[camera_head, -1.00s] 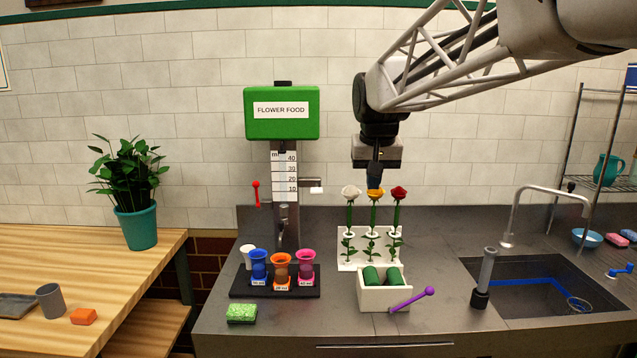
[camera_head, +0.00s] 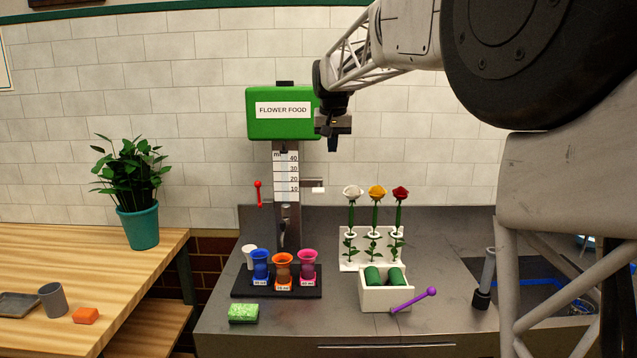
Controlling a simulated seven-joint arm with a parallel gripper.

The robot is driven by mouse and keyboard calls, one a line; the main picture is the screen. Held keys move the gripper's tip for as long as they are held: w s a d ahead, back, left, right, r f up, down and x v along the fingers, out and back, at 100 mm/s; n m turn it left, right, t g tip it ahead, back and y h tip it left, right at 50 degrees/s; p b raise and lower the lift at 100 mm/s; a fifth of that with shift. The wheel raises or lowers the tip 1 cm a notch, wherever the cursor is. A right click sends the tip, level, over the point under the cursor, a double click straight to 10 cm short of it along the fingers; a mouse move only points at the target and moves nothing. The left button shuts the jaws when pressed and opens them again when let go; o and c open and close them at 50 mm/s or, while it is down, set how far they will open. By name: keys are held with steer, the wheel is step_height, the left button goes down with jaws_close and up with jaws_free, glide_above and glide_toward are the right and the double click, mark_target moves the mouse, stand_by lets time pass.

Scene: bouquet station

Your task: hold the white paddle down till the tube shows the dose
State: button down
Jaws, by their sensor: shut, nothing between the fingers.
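The flower food dispenser (camera_head: 283,127) stands at the back of the counter, with a green tank on top. Below the tank is its measuring tube with a white scale (camera_head: 287,172) marked in ml, 10 to 40. No liquid level can be made out in the tube. The white paddle (camera_head: 318,190) sticks out to the right of the tube, near the 10 mark. A red lever (camera_head: 258,192) is on the tube's left. My gripper (camera_head: 333,146) is shut and empty, pointing down above the paddle and slightly to its right, apart from it.
Blue (camera_head: 261,265), orange (camera_head: 282,267) and pink (camera_head: 308,265) vases stand on a black tray (camera_head: 241,284) below the tube. Three roses (camera_head: 377,193) stand in a white rack to the right. A white box (camera_head: 385,299) and green sponge (camera_head: 243,313) are in front.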

glide_above(318, 190)
steer(key=s, duration=0.3)
steer(key=shift+s+f, duration=0.1)
steer(key=shift+f, duration=0.05)
steer(key=shift+f, duration=0.1)
steer(key=x, duration=1.2)
steer(key=shift+s+f, duration=0.25)
steer(key=shift+f, duration=0.7)
